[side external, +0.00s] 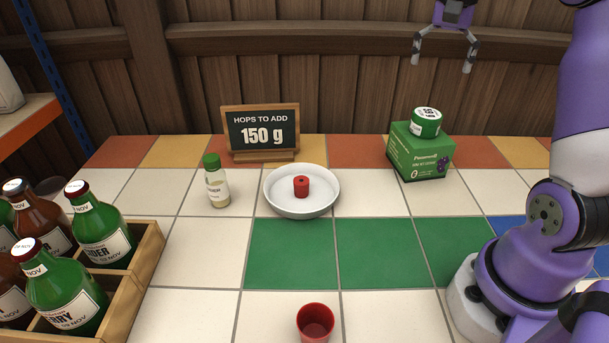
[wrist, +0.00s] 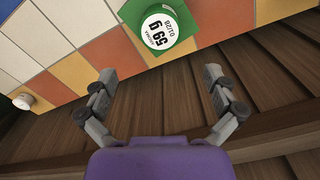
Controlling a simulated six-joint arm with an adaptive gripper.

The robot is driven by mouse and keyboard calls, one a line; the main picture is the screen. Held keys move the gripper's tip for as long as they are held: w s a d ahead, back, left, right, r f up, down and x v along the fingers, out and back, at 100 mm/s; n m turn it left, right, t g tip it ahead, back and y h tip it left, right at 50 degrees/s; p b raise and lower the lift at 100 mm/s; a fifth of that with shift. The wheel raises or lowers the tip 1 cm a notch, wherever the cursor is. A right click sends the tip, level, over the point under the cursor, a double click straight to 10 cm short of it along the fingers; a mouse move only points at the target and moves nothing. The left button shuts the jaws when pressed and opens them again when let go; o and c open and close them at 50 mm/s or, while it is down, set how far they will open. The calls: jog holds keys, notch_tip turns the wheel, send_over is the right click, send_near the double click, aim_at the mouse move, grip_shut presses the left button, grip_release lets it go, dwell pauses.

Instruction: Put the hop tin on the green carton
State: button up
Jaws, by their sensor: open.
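The hop tin (side external: 426,122) is a short round tin with a green side and a white label on its lid. It rests on top of the green carton (side external: 420,156), which stands at the back right of the tiled table.
A white dish (side external: 280,203) holds a red weight (side external: 301,187). A small green-capped bottle (side external: 217,183) and a chalkboard reading "150 g" (side external: 262,133) stand left of the carton. A wooden crate of bottles (side external: 148,250) is at left, a red cup (side external: 315,322) in front. The green tiles are clear.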

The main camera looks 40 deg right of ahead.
jog(key=s+a+r+n+t+h, duration=0.1)
jog(key=a+n+t, duration=0.2)
jog(key=a+n, duration=0.75)
jog(key=s+a+f+n+t, duration=0.1)
jog(key=s+a+f, duration=0.1)
jog(key=a, duration=0.4)
jog(key=s+a+f+n+t+y, duration=0.1)
jog(key=s+a+f+n, duration=0.1)
jog(key=a, duration=0.4)
jog(key=shift+s+f+t, duration=0.3)
jog(key=shift+s+f, duration=0.4)
jog(key=shift+s, duration=0.1)
